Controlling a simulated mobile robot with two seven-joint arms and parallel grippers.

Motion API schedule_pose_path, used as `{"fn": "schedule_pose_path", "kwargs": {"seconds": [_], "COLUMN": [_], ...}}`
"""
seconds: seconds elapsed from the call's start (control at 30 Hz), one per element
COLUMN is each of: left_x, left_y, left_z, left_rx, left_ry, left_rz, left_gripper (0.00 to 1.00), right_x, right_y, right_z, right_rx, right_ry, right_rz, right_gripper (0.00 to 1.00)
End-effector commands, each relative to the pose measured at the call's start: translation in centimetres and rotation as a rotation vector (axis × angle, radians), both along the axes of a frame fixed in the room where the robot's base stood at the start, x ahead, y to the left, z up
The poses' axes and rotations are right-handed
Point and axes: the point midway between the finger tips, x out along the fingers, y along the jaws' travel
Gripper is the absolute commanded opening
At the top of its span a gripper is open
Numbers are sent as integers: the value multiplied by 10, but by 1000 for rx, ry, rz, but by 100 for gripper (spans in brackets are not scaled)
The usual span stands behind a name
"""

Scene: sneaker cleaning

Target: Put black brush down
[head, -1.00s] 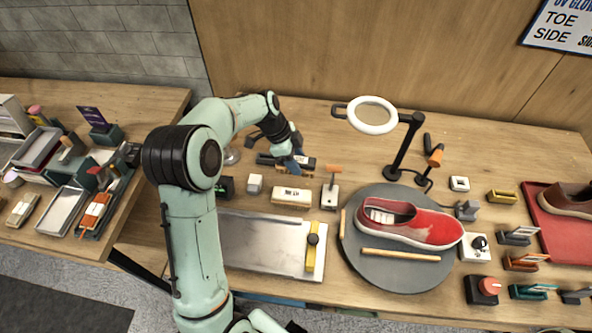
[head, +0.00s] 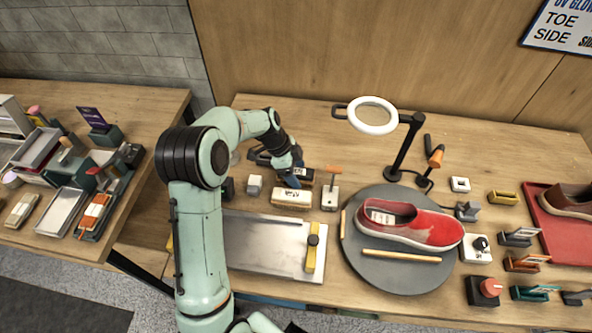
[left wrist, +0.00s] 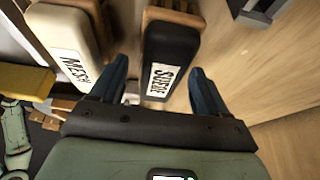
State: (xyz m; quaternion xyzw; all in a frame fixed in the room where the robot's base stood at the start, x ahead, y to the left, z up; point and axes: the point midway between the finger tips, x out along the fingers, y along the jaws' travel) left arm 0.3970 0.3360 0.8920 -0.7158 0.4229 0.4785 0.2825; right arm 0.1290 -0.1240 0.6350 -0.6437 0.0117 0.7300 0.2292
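The black brush, labelled SUEDE (head: 302,173), lies on the wooden table just behind the white brush labelled MESH (head: 291,198). In the left wrist view the black brush (left wrist: 165,55) has a brown wooden edge and its near end lies between my two blue fingers. My left gripper (head: 293,182) is low over the black brush and partly hides it. In the left wrist view the left gripper (left wrist: 159,68) is open, with a clear gap between the left finger and the brush. The MESH brush (left wrist: 68,40) is to the left there.
A metal tray (head: 260,245) with a yellow bar (head: 312,250) lies in front of the brushes. An orange-handled tool (head: 330,195) stands close on the right. The red sneaker (head: 415,225) is on a round grey turntable (head: 395,280). A ring lamp (head: 372,115) stands behind.

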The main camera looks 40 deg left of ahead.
Motion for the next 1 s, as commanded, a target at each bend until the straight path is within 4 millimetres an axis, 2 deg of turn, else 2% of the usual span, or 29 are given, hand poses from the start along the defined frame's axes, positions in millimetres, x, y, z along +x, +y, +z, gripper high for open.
{"fn": "schedule_pose_path", "kwargs": {"seconds": [0.27,0.47,0.7,0.83,1.0], "left_x": [1,-3,-10,-14,-17], "left_y": [2,18,37,44,49], "left_z": [2,35,87,106,119], "left_rx": [0,3,2,2,1], "left_ry": [-5,-6,-5,-3,-1], "left_rz": [1,3,2,2,-1], "left_gripper": [76,76,76,76,76], "right_x": [4,-2,-1,1,1], "right_y": [0,0,0,0,0], "right_z": [5,-2,-1,1,2], "right_rx": [0,0,0,0,0], "right_ry": [-4,2,1,-1,-1], "right_rz": [0,1,0,0,0], "right_gripper": [100,100,100,100,100]}}
